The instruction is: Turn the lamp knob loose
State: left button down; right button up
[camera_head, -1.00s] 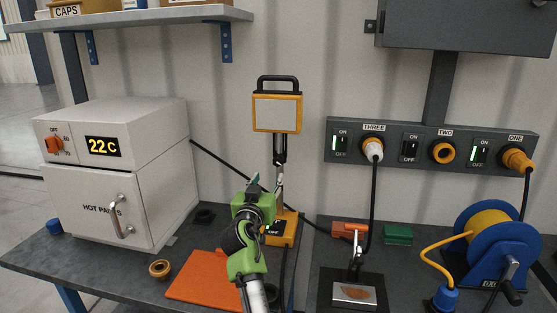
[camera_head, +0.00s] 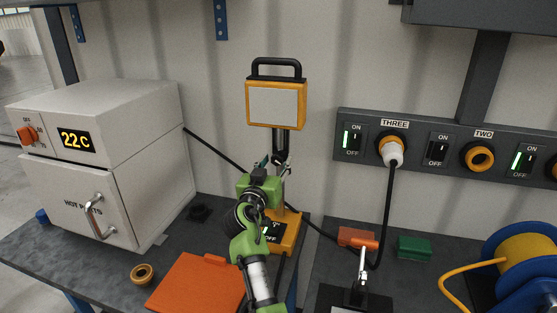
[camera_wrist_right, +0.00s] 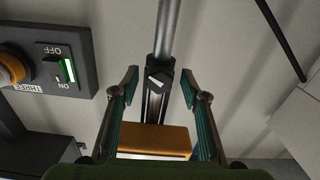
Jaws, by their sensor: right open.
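The work lamp (camera_head: 275,104) has an orange frame, a pale panel and a black handle, and stands on a post above a yellow base (camera_head: 288,232). In the right wrist view, the lamp knob (camera_wrist_right: 158,79) is a small pale-faced piece on the dark clamp of the post. My right gripper (camera_head: 276,165) is in front of the post, just below the lamp head. In the right wrist view, its open fingers (camera_wrist_right: 160,80) stand either side of the clamp with gaps on both sides. Contact with the knob does not show. My left gripper is out of view.
A hot-parts oven (camera_head: 100,160) stands at left. An orange mat (camera_head: 195,287) and a brass ring (camera_head: 143,274) lie before it. A socket panel (camera_head: 437,174) with a plugged cable is at right, above orange and green blocks. A blue cable reel (camera_head: 510,240) stands at front right.

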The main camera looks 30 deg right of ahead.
jog(key=shift+s+a, duration=0.1)
jog(key=c, duration=1.1)
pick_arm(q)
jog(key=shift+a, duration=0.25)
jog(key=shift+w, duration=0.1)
